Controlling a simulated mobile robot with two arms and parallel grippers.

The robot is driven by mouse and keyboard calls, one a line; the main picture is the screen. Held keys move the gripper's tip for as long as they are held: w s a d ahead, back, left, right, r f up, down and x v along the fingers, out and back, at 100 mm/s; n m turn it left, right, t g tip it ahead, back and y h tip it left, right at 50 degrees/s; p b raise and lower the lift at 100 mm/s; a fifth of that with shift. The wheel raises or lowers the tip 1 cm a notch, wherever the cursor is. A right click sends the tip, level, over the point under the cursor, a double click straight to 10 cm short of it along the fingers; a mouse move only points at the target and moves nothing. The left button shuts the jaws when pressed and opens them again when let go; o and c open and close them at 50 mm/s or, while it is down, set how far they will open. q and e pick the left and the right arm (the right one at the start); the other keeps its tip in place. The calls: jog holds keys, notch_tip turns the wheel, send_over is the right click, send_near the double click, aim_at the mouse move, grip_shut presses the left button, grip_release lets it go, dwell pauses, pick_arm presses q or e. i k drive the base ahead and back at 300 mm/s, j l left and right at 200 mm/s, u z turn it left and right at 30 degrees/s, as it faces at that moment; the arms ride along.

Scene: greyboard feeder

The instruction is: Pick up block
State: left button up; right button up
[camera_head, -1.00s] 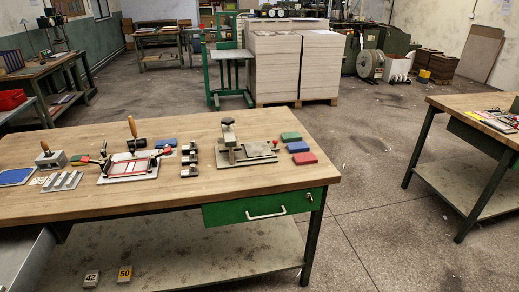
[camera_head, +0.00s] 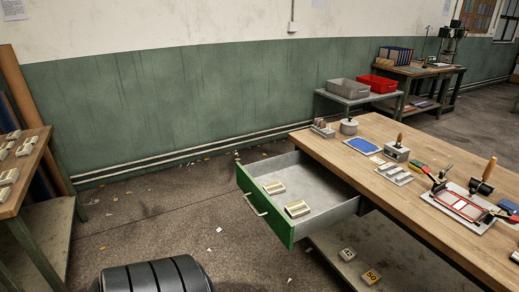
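Two cream-and-metal blocks lie in an open grey drawer (camera_head: 330,196) with a green front: one (camera_head: 274,188) near its far side and one (camera_head: 297,209) nearer the table. Several similar blocks (camera_head: 8,177) lie on a wooden table at the left edge. A grey numbered block (camera_head: 347,254) and a yellow block marked 50 (camera_head: 371,277) sit on the shelf under the main table. The task does not say which block is meant. Neither of my grippers is in view.
The main wooden table (camera_head: 440,235) at the right carries a blue pad (camera_head: 362,146), a metal block with a wooden handle (camera_head: 397,152) and a red-framed press (camera_head: 462,206). The drawer sticks out over the floor. Floor between the tables is mostly clear.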

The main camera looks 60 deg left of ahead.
aim_at(298, 209)
jog(key=u, duration=1.6)
